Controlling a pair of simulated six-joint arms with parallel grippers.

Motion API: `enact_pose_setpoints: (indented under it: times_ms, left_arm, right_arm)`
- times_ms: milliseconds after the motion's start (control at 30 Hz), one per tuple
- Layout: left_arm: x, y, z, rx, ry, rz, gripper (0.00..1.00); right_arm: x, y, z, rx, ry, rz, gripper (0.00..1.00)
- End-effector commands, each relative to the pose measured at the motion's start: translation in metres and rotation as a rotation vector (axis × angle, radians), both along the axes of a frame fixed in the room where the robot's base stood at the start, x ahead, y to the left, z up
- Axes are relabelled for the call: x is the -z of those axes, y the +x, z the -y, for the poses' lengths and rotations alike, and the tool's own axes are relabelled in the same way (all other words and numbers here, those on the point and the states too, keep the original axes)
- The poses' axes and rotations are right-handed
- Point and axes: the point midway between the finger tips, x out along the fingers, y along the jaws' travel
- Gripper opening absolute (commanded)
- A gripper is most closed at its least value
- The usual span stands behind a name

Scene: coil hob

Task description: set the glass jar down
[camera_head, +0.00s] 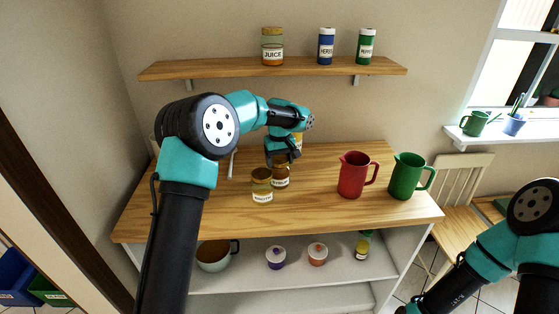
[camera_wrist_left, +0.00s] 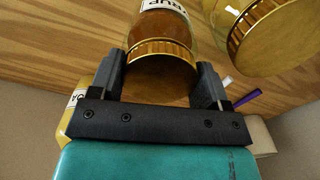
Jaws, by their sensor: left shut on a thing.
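The glass jar (camera_head: 281,180) with brown contents and a white label is at my left gripper (camera_head: 283,158) above the wooden worktop's left half. In the left wrist view my left gripper (camera_wrist_left: 163,82) is shut on this jar (camera_wrist_left: 160,27), with a finger on each side of its gold lid. The label there reads "...RUP". The jar looks upright. Its base is low, at or close to the worktop; I cannot tell whether it touches. My right gripper is out of view; only part of that arm shows at lower right.
A second gold-lidded jar (camera_head: 262,187) stands close beside the held one. A yellowish jar (camera_head: 298,140) is partly hidden behind my left gripper. A red jug (camera_head: 353,175) and a green jug (camera_head: 407,176) stand to the right. The worktop's front (camera_head: 310,215) is bare.

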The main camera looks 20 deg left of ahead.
Motion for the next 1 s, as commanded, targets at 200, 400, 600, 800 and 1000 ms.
enact_pose_setpoints:
  times_ms: [200,400,600,800,1000]
  left_arm:
    - [0.001,0.000,0.000,0.000,0.001,0.001,0.00]
    - [0.002,0.000,0.000,0.000,0.000,0.000,0.87]
    - [0.002,0.000,0.000,0.000,0.000,0.000,0.96]
    - [0.000,0.000,0.000,0.000,0.001,0.001,0.96]
    - [-0.017,0.001,0.000,-0.001,0.001,0.003,0.96]
  right_arm:
    - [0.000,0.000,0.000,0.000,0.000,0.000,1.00]
    - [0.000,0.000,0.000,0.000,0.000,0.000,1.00]
    - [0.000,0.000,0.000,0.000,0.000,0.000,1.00]
    - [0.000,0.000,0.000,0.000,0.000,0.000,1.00]
    - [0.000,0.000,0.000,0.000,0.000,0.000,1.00]
